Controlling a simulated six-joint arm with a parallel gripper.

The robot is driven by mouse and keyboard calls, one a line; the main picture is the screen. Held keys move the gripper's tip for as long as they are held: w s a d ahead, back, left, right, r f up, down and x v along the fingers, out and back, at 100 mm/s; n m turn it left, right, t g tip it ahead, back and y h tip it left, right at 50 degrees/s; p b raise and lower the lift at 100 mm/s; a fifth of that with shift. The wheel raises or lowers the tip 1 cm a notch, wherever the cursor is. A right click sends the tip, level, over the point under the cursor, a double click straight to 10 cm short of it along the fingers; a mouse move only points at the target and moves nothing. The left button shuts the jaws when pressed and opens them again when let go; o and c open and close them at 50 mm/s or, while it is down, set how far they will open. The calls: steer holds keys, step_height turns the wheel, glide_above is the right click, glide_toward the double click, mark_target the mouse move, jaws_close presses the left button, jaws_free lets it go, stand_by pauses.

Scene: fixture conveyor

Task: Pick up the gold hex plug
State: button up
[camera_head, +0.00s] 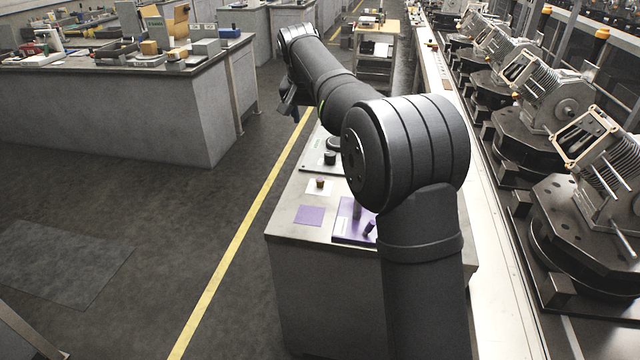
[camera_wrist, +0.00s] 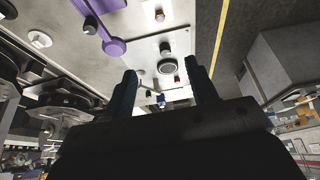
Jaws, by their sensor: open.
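A small gold-brown plug (camera_head: 320,183), which looks like the gold hex plug, stands on a white square on the workbench. In the wrist view the gold plug (camera_wrist: 159,15) is near the top edge, on its white pad, beyond my fingertips. My gripper (camera_wrist: 161,76) is open, with nothing between its two dark fingers. In the head view my gripper (camera_head: 290,106) hangs at the end of the arm, above and to the far left of the plug, well apart from it.
A purple plate (camera_head: 346,232) with upright pieces and a flat purple square (camera_head: 308,215) lie near the plug. A pale plate with a black knob (camera_head: 331,157) is behind it. The conveyor (camera_head: 500,270) with motor housings runs along the right. A yellow floor line (camera_head: 240,235) passes left.

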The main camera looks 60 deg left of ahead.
steer(key=w+a+f+n+g+y, duration=0.1)
steer(key=w+a+f+n+g, duration=0.15)
steer(key=w+f+n, duration=0.8)
steer(key=m, duration=0.2)
glide_above(320, 179)
steer(key=d, duration=0.3)
steer(key=shift+g, duration=0.25)
step_height(320, 179, down, 13)
steer(key=shift+w+f, duration=0.1)
steer(key=shift+f, duration=0.1)
steer(key=shift+a+x, duration=0.15)
steer(key=shift+x, duration=1.1)
steer(key=shift+a+x, duration=0.1)
steer(key=shift+x, duration=1.2)
steer(key=shift+r, duration=0.1)
steer(key=c, duration=1.1)
step_height(320, 179, up, 10)
